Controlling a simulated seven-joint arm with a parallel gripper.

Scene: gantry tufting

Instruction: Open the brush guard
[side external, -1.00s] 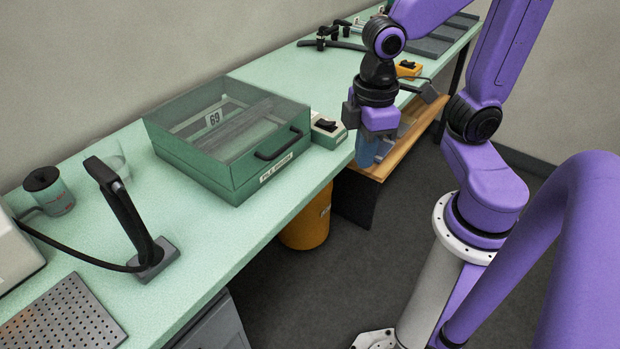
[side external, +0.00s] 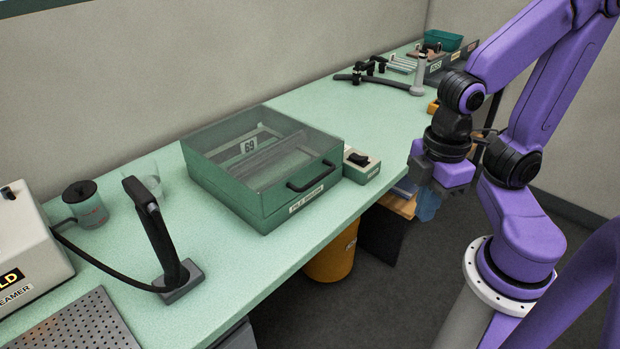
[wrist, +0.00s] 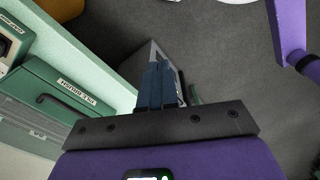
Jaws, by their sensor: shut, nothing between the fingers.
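The brush guard is the clear lid (side external: 225,150) on the green pile brusher box (side external: 250,208), on the bench at centre in the side view. It lies closed over the box. Its dark handle (side external: 312,178) is on the front. Brushes and a "69" plate show through it. My gripper (wrist: 158,68) is shut and empty. In the side view my gripper (side external: 432,187) hangs right of the box, past the bench's front edge, touching neither lid nor handle.
A switch box (side external: 361,166) stands just right of the green box. An orange bin (side external: 332,255) is under the bench (side external: 350,118).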

